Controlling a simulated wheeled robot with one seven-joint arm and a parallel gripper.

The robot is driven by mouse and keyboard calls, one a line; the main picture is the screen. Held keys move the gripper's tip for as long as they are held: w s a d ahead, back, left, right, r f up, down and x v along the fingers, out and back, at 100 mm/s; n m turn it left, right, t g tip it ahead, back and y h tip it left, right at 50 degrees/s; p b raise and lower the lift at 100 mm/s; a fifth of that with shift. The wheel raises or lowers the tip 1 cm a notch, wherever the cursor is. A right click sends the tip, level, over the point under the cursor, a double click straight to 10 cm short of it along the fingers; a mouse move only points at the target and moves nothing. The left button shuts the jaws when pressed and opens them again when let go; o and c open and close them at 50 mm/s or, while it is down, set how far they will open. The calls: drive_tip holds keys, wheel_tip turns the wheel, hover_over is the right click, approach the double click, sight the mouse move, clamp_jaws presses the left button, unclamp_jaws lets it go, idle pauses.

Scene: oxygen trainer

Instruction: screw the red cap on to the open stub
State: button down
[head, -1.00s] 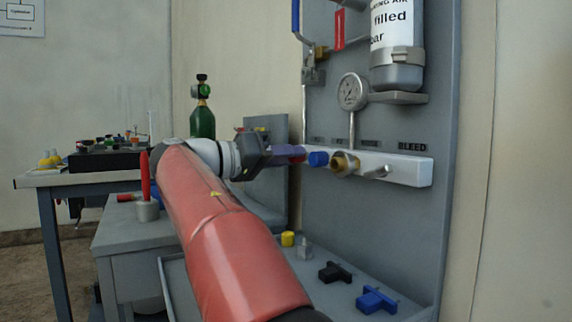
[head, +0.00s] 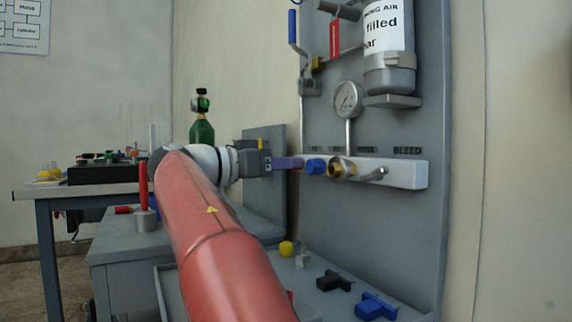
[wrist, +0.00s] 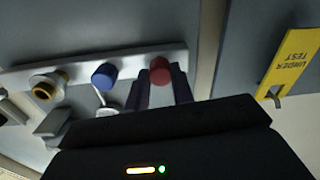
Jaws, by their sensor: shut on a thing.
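The red cap (wrist: 160,70) sits between the fingertips of my gripper (wrist: 164,88) in the wrist view, and the fingers are shut on it. It is in front of the end of the white manifold bar (wrist: 130,60). In the head view my gripper (head: 292,163) reaches the bar's left end from the left, just left of the blue cap (head: 315,166). The fingers hide most of the red cap there. The open stub is hidden behind the cap and fingers, so I cannot tell whether the cap touches it or is on its thread.
A brass fitting (head: 341,169) and a bleed lever (head: 374,174) stick out of the bar further right. A gauge (head: 348,99) and a cylinder (head: 389,60) are above. Black (head: 334,281) and blue (head: 376,306) parts and a yellow cap (head: 286,248) lie on the tray below.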

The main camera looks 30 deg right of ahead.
drive_tip(key=shift+s+d+m+g, duration=0.15)
drive_tip(key=shift+m+g, duration=0.05)
drive_tip(key=shift+m, duration=0.4)
drive_tip(key=shift+s+d+m+g, duration=0.1)
drive_tip(key=shift+s+m+g, duration=0.1)
drive_tip(key=shift+m, duration=0.4)
drive_tip(key=m, duration=0.3)
drive_tip(key=shift+f+m, duration=0.1)
drive_tip(key=shift+m, duration=0.2)
drive_tip(key=shift+m, duration=0.5)
drive_tip(key=c, duration=1.2)
unclamp_jaws()
drive_tip(key=shift+w+a, duration=0.1)
drive_tip(key=shift+a, duration=0.1)
